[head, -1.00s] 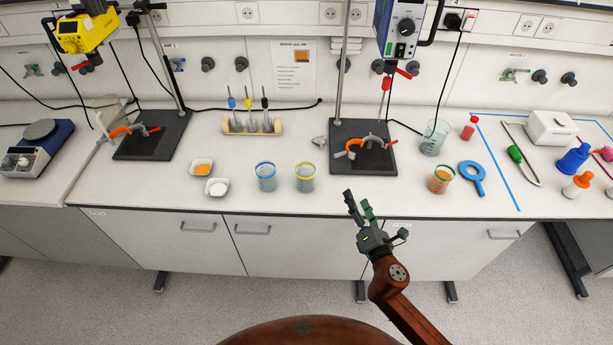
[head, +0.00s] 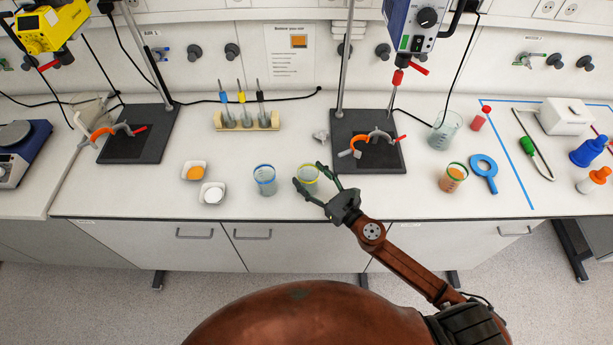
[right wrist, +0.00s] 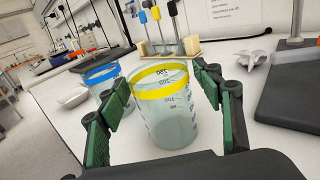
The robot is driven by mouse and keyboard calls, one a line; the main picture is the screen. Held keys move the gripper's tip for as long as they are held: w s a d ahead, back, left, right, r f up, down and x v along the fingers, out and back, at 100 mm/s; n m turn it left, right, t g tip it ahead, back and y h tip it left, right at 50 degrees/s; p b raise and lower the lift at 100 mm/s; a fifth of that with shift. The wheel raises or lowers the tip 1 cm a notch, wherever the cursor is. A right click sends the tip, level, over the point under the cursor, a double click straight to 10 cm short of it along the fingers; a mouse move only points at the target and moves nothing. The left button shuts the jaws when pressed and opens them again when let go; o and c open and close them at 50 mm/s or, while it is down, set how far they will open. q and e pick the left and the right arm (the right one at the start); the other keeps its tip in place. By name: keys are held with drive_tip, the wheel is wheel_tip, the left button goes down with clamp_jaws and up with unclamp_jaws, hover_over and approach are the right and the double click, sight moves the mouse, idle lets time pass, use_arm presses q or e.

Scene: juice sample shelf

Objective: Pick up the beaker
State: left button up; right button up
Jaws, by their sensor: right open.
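The yellow-rimmed beaker (head: 308,174) stands upright on the white bench near its front edge. In the right wrist view the same beaker (right wrist: 165,110) stands between the spread green finger pads, with gaps on both sides. My right gripper (head: 308,185) is open around it. A blue-rimmed beaker (head: 264,181) stands just to its left in the head view; it also shows behind the left finger in the right wrist view (right wrist: 101,77). A larger clear beaker (head: 443,131) and a green-rimmed beaker with orange contents (head: 453,177) stand farther right. My left gripper is out of view.
Two small trays, one with orange powder (head: 194,171) and one with white powder (head: 211,194), lie left of the beakers. A rack of pipettes (head: 247,122) stands behind. A stand base (head: 385,165) with a clamp is close on the right.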

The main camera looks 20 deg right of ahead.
sight(302, 169)
drive_tip(key=shift+x, duration=0.85)
drive_tip(key=x, duration=0.4)
drive_tip(key=shift+w+p, duration=0.15)
drive_tip(key=shift+p, duration=0.15)
drive_tip(key=shift+w+a, duration=0.15)
drive_tip(key=shift+w, duration=0.05)
use_arm(q)
drive_tip(key=shift+w+r, duration=0.45)
drive_tip(key=shift+w, duration=0.1)
drive_tip(key=shift+s, duration=0.15)
use_arm(e)
drive_tip(key=shift+c, duration=0.4)
drive_tip(key=c, duration=0.5)
use_arm(q)
drive_tip(key=shift+s, duration=0.35)
use_arm(e)
clamp_jaws()
